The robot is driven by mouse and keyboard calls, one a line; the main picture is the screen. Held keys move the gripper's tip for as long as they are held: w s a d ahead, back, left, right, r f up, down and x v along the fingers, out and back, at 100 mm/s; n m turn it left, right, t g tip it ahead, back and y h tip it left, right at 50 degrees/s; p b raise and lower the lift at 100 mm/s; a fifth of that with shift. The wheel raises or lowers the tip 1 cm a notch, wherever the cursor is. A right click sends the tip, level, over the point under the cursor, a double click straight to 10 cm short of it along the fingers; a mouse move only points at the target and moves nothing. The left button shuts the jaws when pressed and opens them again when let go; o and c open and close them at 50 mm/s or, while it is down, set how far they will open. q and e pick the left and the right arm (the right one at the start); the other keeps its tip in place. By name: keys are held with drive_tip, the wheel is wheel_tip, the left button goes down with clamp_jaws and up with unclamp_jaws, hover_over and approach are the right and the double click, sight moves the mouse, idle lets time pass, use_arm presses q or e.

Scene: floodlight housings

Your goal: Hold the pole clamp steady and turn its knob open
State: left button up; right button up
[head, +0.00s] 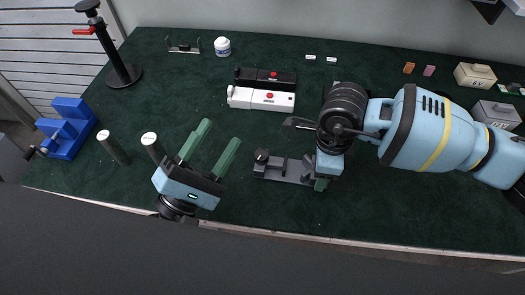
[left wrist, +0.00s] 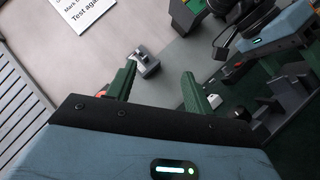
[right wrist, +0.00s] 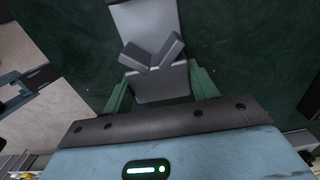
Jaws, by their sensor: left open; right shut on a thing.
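The pole clamp (head: 285,169) is a grey block with angled jaws, lying near the table's front edge in the head view. A dark round knob (head: 262,155) stands at its left end. My right gripper (head: 321,181) is shut on the clamp's right end. In the right wrist view the grey clamp body (right wrist: 160,82) sits between the green fingers, with the V-shaped jaws (right wrist: 152,52) beyond; the knob is not seen there. My left gripper (head: 219,134) is open and empty, left of the knob and apart from it, its fingers pointing toward the back.
A blue fixture (head: 66,128) and a black stand (head: 123,75) are at the left. Two upright posts (head: 112,147) (head: 153,148) stand left of my left gripper. White (head: 262,99) and black (head: 266,77) units with red buttons lie behind the clamp. Grey boxes (head: 496,115) are far right.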

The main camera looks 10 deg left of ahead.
use_arm(q)
wheel_tip(320, 180, down, 6)
drive_tip(key=n+g+y, duration=0.1)
drive_tip(key=n+g, duration=0.1)
drive_tip(key=n, duration=0.3)
drive_tip(key=n+g, duration=0.3)
drive_tip(key=n, duration=0.2)
approach(256, 160)
drive_tip(key=shift+w+a+r, duration=0.1)
drive_tip(key=shift+w+r, duration=0.15)
drive_tip(key=shift+r, duration=0.25)
drive_tip(key=shift+w+a+r, duration=0.1)
drive_tip(key=shift+w+r, duration=0.2)
drive_tip(key=shift+r, duration=0.2)
drive_tip(key=shift+s+d+f+n+g, duration=0.15)
drive_tip(key=shift+s+f+n+g, duration=0.15)
drive_tip(key=shift+s+f+n, duration=0.3)
drive_tip(key=shift+w+f, duration=0.1)
drive_tip(key=shift+w, duration=0.05)
drive_tip(key=shift+x, duration=5.95)
drive_tip(key=shift+d, duration=0.1)
